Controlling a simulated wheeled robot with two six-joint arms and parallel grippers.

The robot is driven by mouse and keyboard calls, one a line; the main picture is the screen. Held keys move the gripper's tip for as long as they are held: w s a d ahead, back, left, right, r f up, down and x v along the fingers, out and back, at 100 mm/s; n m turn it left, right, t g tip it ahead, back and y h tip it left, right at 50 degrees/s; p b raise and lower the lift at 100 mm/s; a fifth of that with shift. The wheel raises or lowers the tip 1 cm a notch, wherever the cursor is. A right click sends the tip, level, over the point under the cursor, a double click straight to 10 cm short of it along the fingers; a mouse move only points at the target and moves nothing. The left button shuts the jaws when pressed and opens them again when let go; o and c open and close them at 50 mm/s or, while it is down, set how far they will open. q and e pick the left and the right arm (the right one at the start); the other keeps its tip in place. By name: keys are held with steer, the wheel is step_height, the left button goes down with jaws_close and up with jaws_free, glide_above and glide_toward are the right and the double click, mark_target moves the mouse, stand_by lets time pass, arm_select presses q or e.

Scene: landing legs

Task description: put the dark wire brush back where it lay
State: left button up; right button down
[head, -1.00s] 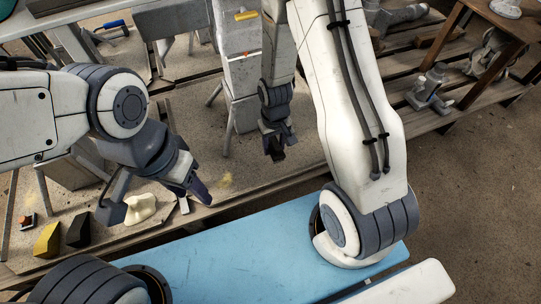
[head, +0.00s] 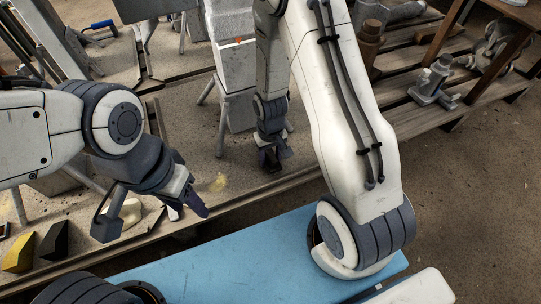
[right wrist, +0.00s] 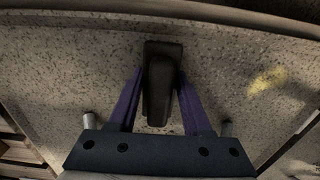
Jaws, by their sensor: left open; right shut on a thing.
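My right gripper (head: 271,157) is low over the grey speckled worktop near its front edge in the head view. In the right wrist view it (right wrist: 160,95) is shut on a dark, blocky, elongated thing, which I take to be the dark wire brush (right wrist: 160,80). Its bristles cannot be made out. Whether it touches the surface cannot be told. My left gripper (head: 152,218) is open and empty, over the left part of the worktop. Its fingers partly hide a cream-coloured lump (head: 131,212).
A yellow wedge (head: 18,252) and a black wedge (head: 53,242) lie at the left. A grey block on legs (head: 232,65) stands behind my right gripper. A yellow stain (head: 217,183) marks the worktop. A blue bench (head: 230,260) is in front; a slatted pallet (head: 405,95) is at the right.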

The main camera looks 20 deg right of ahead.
mark_target(271, 153)
steer(key=shift+f, duration=0.5)
stand_by(0.4)
steer(key=shift+c, duration=1.3)
jaws_free()
steer(key=shift+r, duration=0.1)
step_height(271, 153, up, 7)
steer(key=p, duration=0.7)
